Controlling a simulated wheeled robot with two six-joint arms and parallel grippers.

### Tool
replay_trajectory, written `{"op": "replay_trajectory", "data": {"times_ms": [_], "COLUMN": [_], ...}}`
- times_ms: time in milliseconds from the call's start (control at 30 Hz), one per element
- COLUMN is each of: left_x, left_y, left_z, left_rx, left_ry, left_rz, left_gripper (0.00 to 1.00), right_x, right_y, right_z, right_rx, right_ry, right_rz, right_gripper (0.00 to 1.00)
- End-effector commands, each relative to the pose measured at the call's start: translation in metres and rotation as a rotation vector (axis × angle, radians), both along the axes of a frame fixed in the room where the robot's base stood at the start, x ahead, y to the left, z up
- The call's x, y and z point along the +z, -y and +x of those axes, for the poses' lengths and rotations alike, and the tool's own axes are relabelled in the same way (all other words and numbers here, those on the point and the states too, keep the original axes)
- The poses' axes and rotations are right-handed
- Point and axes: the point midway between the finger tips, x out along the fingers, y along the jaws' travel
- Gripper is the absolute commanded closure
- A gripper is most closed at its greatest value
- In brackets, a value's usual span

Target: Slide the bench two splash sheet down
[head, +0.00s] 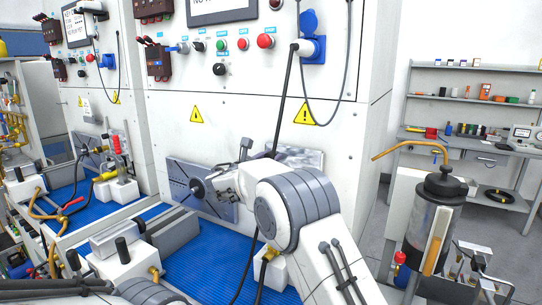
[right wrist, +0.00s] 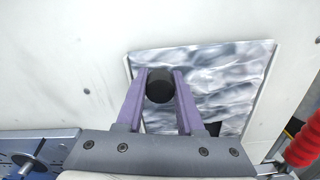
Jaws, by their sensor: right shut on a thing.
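The splash sheet is a shiny, wavy-looking clear panel (right wrist: 225,85) against the white cabinet wall in the right wrist view. It also shows partly in the head view (head: 306,157), behind my right arm. A round black knob (right wrist: 158,86) stands out at the sheet's left part. My right gripper (right wrist: 160,74) has its two purple fingers closed on either side of this knob. In the head view the right gripper (head: 244,150) is near the wall, above the slotted grey plate. My left gripper is not in view; only parts of the left arm show at the lower left.
The slotted grey plate (head: 185,172) with a black hub is left of the sheet. A blue mat (head: 205,268) covers the bench, with a grey block (head: 172,232) on it. Black cables hang before the wall. A canister (head: 430,210) stands at right.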

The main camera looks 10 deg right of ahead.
Motion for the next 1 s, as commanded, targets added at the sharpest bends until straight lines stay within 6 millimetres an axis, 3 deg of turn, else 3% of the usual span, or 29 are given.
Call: {"op": "replay_trajectory", "data": {"times_ms": [33,300,700,733,800,1000], "left_x": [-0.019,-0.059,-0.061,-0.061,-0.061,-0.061], "left_y": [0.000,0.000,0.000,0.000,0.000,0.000], "left_z": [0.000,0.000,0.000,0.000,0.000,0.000], "left_rx": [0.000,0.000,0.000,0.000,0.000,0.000], "left_ry": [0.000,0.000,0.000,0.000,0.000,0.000], "left_rz": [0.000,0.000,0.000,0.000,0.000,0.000], "left_gripper": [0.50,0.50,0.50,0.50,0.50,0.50], "right_x": [-0.022,-0.071,-0.078,-0.079,-0.079,-0.076], "right_y": [0.000,0.000,-0.001,-0.001,0.000,0.000], "right_z": [0.000,0.000,0.000,0.000,-0.001,0.000], "right_rx": [0.000,0.000,0.000,0.000,0.000,0.000], "right_ry": [-0.005,-0.004,-0.010,-0.010,-0.010,-0.005], "right_rz": [-0.001,0.000,0.001,0.001,0.001,0.000], "right_gripper": [1.00,1.00,1.00,0.56,0.33,0.33]}}
